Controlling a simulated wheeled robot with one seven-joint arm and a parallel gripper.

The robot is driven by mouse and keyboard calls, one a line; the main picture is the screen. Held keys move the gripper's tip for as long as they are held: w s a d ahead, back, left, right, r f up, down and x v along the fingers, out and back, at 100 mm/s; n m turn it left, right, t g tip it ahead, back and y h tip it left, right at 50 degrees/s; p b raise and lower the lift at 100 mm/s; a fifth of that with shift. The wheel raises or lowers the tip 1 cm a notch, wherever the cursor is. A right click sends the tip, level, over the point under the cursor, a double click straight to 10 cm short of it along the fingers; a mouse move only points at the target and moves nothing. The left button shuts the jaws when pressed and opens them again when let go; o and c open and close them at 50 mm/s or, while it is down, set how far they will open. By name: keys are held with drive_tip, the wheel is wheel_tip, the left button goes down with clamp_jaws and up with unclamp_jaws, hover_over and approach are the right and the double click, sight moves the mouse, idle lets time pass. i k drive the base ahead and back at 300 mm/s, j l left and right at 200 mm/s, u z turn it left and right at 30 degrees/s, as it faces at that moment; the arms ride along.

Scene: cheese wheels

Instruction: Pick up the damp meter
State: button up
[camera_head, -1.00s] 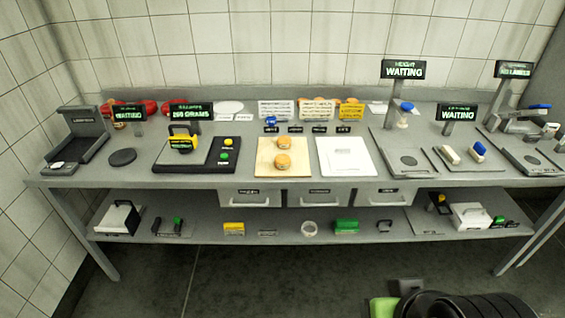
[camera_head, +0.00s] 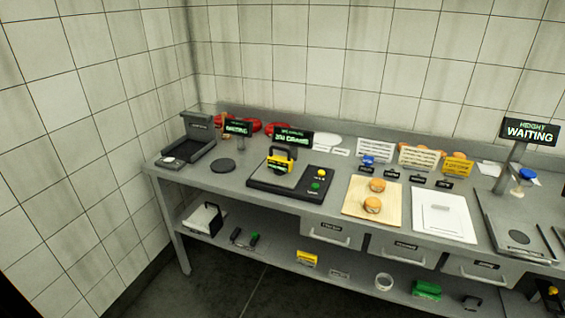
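I cannot tell for certain which thing is the damp meter, as labels are too small to read. A yellow device with a black handle (camera_head: 280,160) stands on the black weighing scale (camera_head: 262,186), whose sign reads in grams. A small yellow block (camera_head: 307,258) lies on the lower shelf. A dark handheld-looking tool with a green part (camera_head: 253,238) lies farther left on that shelf. My gripper is not in view.
The grey bench (camera_head: 215,188) runs along the tiled wall. A white board (camera_head: 443,226), drawers (camera_head: 331,234) and a height gauge (camera_head: 520,188) are to the right. Floor in front is clear.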

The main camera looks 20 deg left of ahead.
sight(281, 165)
drive_tip(key=i+j+u, duration=0.2)
drive_tip(key=i+u, duration=0.25)
drive_tip(key=i+j+u, duration=0.1)
drive_tip(key=i+u, duration=0.15)
drive_tip(key=u, duration=0.25)
drive_tip(key=i+l+u, duration=0.1)
drive_tip(key=i+u, duration=0.35)
drive_tip(key=i+l+u, duration=0.15)
drive_tip(key=i+u, duration=0.15)
drive_tip(key=u, duration=0.2)
drive_tip(key=i+l+u, duration=0.3)
drive_tip(key=u, duration=0.15)
